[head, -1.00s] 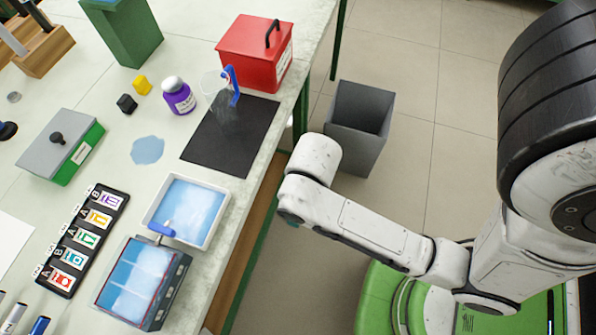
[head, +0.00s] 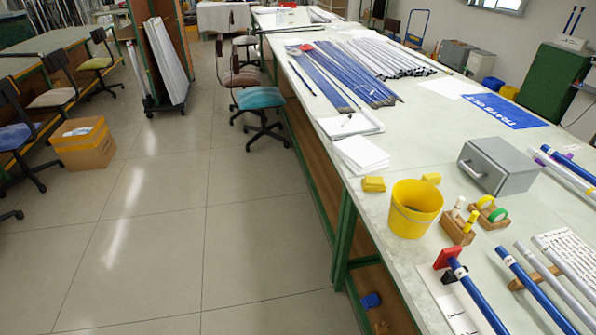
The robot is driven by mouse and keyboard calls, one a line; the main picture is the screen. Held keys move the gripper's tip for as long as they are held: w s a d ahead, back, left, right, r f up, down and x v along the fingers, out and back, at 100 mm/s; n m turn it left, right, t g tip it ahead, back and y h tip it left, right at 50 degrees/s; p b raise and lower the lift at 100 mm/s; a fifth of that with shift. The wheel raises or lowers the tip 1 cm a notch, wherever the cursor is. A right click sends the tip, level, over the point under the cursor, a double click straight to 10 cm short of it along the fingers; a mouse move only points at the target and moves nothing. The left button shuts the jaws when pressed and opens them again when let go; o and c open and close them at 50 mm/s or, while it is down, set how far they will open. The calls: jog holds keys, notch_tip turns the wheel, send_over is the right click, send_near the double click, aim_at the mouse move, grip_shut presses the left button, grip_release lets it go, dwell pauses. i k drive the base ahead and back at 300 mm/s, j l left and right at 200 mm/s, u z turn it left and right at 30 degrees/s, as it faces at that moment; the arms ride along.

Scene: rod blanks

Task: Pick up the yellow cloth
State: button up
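A small folded yellow thing (head: 373,184), which looks like the yellow cloth, lies near the front edge of the bench (head: 405,158), left of a yellow bucket (head: 415,208). Another small yellow piece (head: 431,178) shows just behind the bucket's rim; I cannot tell whether it is cloth or sponge. My gripper and arm are not in view.
White sheets (head: 361,155) lie behind the folded yellow thing. Right of the bucket are a wooden holder (head: 458,228), a grey box (head: 497,165) and blue rods (head: 535,287). Bundled rods (head: 345,75) lie farther back.

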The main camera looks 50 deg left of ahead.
aim_at(370, 184)
jog(key=u, duration=0.95)
jog(key=z, duration=1.7)
jog(key=u, duration=1.7)
